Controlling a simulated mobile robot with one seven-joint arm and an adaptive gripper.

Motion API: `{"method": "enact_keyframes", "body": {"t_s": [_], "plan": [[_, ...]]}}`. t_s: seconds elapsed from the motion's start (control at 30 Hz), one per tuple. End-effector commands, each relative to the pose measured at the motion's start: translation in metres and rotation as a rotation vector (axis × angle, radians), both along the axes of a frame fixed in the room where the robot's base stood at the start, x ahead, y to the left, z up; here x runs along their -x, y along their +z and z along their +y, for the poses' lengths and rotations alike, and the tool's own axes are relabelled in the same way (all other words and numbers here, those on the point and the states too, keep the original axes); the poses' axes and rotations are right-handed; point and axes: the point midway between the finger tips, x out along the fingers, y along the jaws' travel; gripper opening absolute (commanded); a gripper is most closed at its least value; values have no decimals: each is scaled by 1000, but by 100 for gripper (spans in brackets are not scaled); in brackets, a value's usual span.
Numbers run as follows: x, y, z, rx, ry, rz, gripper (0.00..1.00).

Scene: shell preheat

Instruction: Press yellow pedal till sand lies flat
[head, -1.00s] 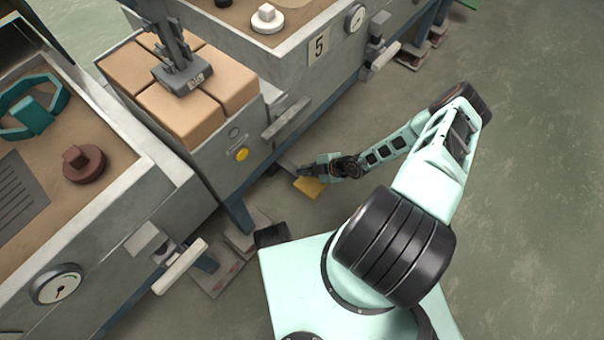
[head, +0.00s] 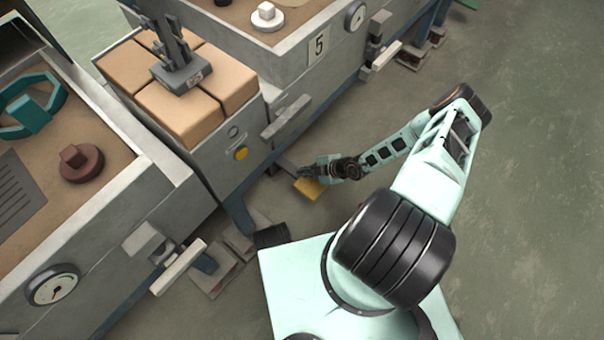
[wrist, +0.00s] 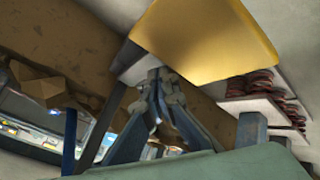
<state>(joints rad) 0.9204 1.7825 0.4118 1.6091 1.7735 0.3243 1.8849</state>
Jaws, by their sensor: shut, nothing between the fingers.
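The yellow pedal (head: 309,188) sits low near the floor in front of the middle station. In the wrist view the yellow pedal (wrist: 208,38) fills the upper middle. My gripper (head: 305,172) is shut and empty beside the pedal in the head view. In the wrist view my gripper (wrist: 158,82) shows just below the pedal's edge; I cannot tell whether it touches. The tan sand (head: 180,112) in the middle station shows as several raised blocks split by grooves. A grey labelled tool (head: 183,73) stands over their centre.
A round yellow button (head: 241,154) and a grey handle (head: 287,117) are on the middle station's front. The left station (head: 185,195) and the station marked 5 (head: 318,47) flank it. Open floor (head: 530,200) lies to the right.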

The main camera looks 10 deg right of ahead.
Motion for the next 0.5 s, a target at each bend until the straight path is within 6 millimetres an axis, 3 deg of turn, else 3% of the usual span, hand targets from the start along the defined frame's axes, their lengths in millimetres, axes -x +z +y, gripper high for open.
{"method": "enact_keyframes", "body": {"t_s": [0.5], "plan": [[1, -7, 0, 1, 0, 1, 0]]}}
